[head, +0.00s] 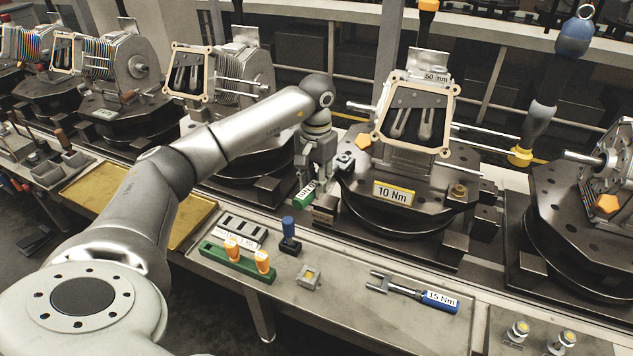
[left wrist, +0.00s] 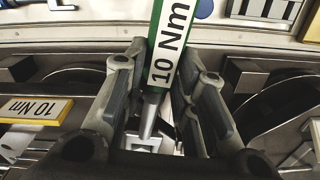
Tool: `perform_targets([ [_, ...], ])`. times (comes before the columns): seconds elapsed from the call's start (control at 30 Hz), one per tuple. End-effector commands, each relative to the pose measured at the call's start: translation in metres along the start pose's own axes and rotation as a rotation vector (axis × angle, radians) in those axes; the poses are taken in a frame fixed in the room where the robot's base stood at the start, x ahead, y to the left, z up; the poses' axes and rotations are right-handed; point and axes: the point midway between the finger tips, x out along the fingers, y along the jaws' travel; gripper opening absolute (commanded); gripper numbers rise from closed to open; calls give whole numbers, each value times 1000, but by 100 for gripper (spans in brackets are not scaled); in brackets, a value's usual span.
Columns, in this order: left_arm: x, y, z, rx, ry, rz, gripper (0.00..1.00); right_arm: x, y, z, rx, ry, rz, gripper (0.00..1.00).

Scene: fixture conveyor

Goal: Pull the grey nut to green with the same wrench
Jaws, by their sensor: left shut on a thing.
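My left gripper (head: 318,178) is shut on the green-handled wrench (head: 304,196), which hangs at the left edge of the middle fixture. In the left wrist view the wrench (left wrist: 168,45) lies between the two fingers, with its "10 Nm" label showing and its metal shank running down between them. A small grey metal piece (head: 345,161), perhaps the grey nut, shows just right of the gripper. The fingers and wrench hide much of that spot, so I cannot tell whether the wrench is seated on the nut. My right gripper is not in view.
The middle fixture (head: 400,222) carries a yellow-edged "10 Nm" sign (head: 394,194) and an orange nut (head: 363,140). A blue "15 Nm" wrench (head: 415,291) lies on the front bench. A green holder (head: 238,264) with orange pieces stands left of it. Tools hang above right.

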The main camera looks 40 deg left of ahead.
Motion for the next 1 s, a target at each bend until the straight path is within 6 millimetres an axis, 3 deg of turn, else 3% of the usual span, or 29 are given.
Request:
perform_targets([
  [1.0,1,-24,-2,177,1,-3,0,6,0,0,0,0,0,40],
])
